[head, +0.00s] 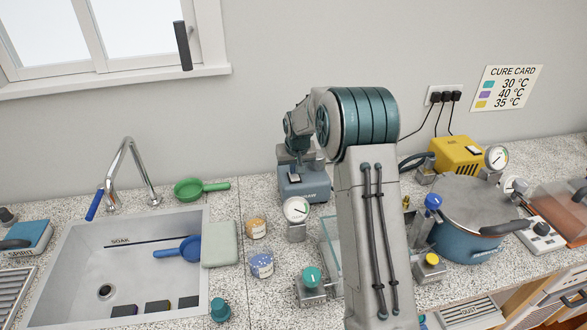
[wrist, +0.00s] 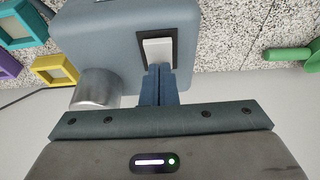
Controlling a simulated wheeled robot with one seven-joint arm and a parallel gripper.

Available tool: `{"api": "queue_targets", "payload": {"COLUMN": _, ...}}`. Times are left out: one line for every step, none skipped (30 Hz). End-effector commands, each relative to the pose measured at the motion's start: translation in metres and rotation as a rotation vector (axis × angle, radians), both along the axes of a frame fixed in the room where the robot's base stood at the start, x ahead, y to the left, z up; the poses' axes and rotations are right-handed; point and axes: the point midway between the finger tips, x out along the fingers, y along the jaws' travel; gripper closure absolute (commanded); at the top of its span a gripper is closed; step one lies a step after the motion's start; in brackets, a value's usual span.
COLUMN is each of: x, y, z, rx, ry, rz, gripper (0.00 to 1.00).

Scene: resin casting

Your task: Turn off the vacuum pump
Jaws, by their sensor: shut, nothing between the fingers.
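The vacuum pump is a blue-grey box (head: 303,188) on the counter against the back wall, partly hidden by my arm in the head view. In the wrist view its body (wrist: 100,45) fills the upper left. A white rocker switch (wrist: 157,50) sits in a black frame on the pump's surface. My gripper (wrist: 157,70) is shut and empty, its fingertips right at the near edge of the switch. I cannot tell whether they touch it. In the head view my gripper (head: 298,155) is just above the pump, mostly hidden by my wrist.
A round gauge (head: 296,210) stands in front of the pump. A yellow box (head: 458,154) with a switch and a blue pot (head: 468,230) stand to the right. A sink (head: 125,270) with a tall tap is at the left, a green strainer (head: 188,189) behind it.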

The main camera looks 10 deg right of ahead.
Motion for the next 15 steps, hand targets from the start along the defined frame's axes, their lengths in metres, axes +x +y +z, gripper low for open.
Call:
{"api": "queue_targets", "payload": {"x": -0.001, "y": 0.000, "z": -0.003, "rx": 0.000, "ry": 0.005, "rz": 0.000, "gripper": 1.00}}
{"api": "queue_targets", "payload": {"x": -0.002, "y": 0.000, "z": -0.003, "rx": 0.000, "ry": 0.006, "rz": 0.000, "gripper": 1.00}}
{"api": "queue_targets", "payload": {"x": -0.002, "y": 0.000, "z": -0.003, "rx": 0.000, "ry": 0.006, "rz": 0.000, "gripper": 1.00}}
{"api": "queue_targets", "payload": {"x": -0.003, "y": 0.000, "z": -0.003, "rx": 0.000, "ry": 0.006, "rz": 0.000, "gripper": 1.00}}
{"api": "queue_targets", "payload": {"x": -0.004, "y": 0.000, "z": -0.003, "rx": 0.000, "ry": 0.006, "rz": 0.000, "gripper": 1.00}}
{"api": "queue_targets", "payload": {"x": -0.006, "y": 0.000, "z": -0.003, "rx": 0.000, "ry": 0.006, "rz": 0.000, "gripper": 1.00}}
{"api": "queue_targets", "payload": {"x": -0.007, "y": 0.000, "z": -0.004, "rx": 0.000, "ry": 0.007, "rz": 0.000, "gripper": 1.00}}
{"api": "queue_targets", "payload": {"x": -0.009, "y": 0.000, "z": -0.004, "rx": 0.000, "ry": 0.007, "rz": 0.000, "gripper": 1.00}}
{"api": "queue_targets", "payload": {"x": -0.011, "y": 0.000, "z": -0.004, "rx": 0.000, "ry": 0.008, "rz": 0.000, "gripper": 1.00}}
{"api": "queue_targets", "payload": {"x": -0.012, "y": 0.000, "z": -0.004, "rx": 0.000, "ry": 0.008, "rz": 0.000, "gripper": 1.00}}
{"api": "queue_targets", "payload": {"x": -0.014, "y": 0.000, "z": -0.004, "rx": 0.000, "ry": 0.008, "rz": 0.000, "gripper": 1.00}}
{"api": "queue_targets", "payload": {"x": -0.016, "y": 0.000, "z": -0.004, "rx": 0.000, "ry": 0.008, "rz": 0.000, "gripper": 1.00}}
{"api": "queue_targets", "payload": {"x": -0.017, "y": 0.000, "z": -0.004, "rx": 0.000, "ry": 0.009, "rz": 0.000, "gripper": 1.00}}
{"api": "queue_targets", "payload": {"x": -0.018, "y": 0.000, "z": -0.004, "rx": 0.000, "ry": 0.009, "rz": 0.000, "gripper": 1.00}}
{"api": "queue_targets", "payload": {"x": -0.018, "y": 0.000, "z": -0.003, "rx": 0.000, "ry": 0.009, "rz": -0.001, "gripper": 1.00}}
